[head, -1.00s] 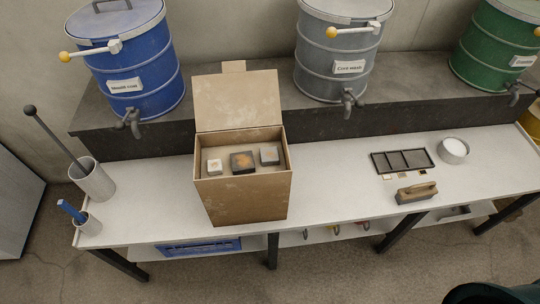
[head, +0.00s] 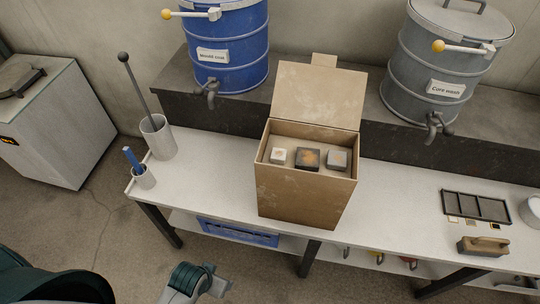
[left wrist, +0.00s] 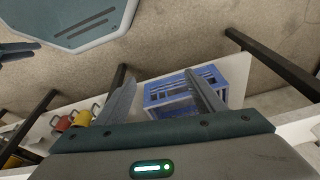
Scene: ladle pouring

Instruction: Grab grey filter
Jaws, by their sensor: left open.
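A small block with a grey top (head: 336,159) sits at the right inside the open cardboard box (head: 300,198); it looks like the grey filter. Beside it in the box are a dark block with an orange patch (head: 308,158) and a white block (head: 278,155). My left gripper (head: 214,289) is low in front of the table, well below and left of the box. The left wrist view shows its two fingers apart and empty (left wrist: 160,78). A dark part at that view's left edge may be my right gripper (left wrist: 18,51); its jaws cannot be made out.
Blue (head: 228,50) and grey (head: 440,75) drums stand on the back ledge. Left on the table are two cups with tools (head: 158,143). Right are a dark tray (head: 476,207) and a brush (head: 482,246). A blue crate (head: 238,233) sits on the lower shelf.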

